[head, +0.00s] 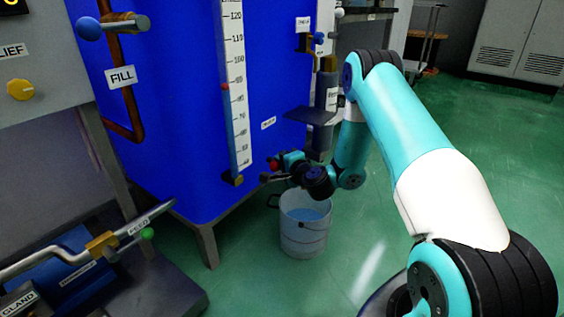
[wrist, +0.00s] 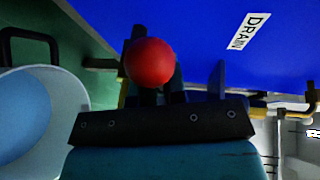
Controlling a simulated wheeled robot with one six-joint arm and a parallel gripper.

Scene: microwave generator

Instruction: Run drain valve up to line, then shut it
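The drain valve's red ball knob (head: 273,165) is low at the front of the blue tank (head: 180,120), near the DRAIN label (head: 268,123). My gripper (head: 281,168) is right at the knob. In the wrist view the red ball (wrist: 150,62) is just in front of my gripper's dark palm, and the DRAIN label (wrist: 248,31) is at upper right. The ball hides part of the fingers, so I cannot tell whether they grip it. A pale bucket (head: 303,240) with light blue liquid (head: 306,208) stands below. The tank's scale (head: 238,100) has a red marker (head: 225,87) near 80.
The FILL valve's blue knob (head: 89,28) is at upper left. A green-knobbed valve (head: 147,234) on a pipe is at lower left. A dark shelf (head: 312,115) and cylinder (head: 326,90) are above my gripper. Green floor (head: 340,285) is clear in front of the bucket.

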